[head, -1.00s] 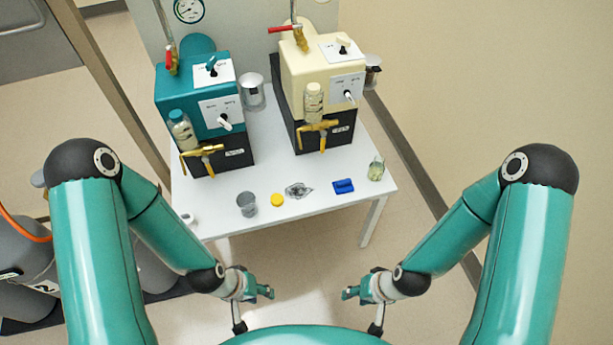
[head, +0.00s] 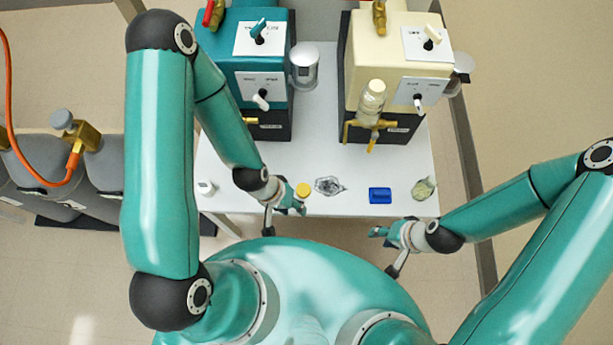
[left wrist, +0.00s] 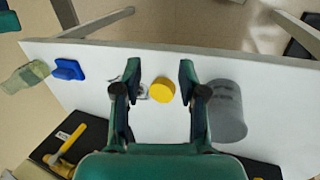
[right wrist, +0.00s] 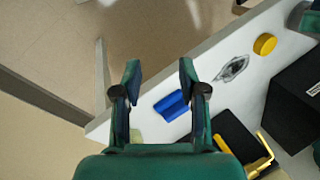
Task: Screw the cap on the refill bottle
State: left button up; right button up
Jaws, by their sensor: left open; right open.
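The yellow cap (head: 304,189) lies on the white table near its front edge. In the left wrist view the cap (left wrist: 162,91) sits between my left gripper's open fingers, apart from both. My left gripper (head: 295,201) is open and appears above the cap. A small clear, greenish bottle (head: 424,188), likely the refill bottle, stands at the table's right front corner. It also shows in the left wrist view (left wrist: 26,76); in the right wrist view it is mostly hidden behind my gripper. My right gripper (head: 381,232) is open and empty, off the table's front edge.
A blue block (head: 380,195) and a dark-patterned patch (head: 329,186) lie between cap and bottle. A teal machine (head: 241,60) and a cream machine (head: 398,60) stand behind; the cream one carries a bottle (head: 371,103).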

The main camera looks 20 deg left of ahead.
pick_arm(q)
jog(key=shift+a, duration=0.1)
pick_arm(e)
jog(key=shift+w+a, duration=0.1)
jog(key=shift+w, duration=0.05)
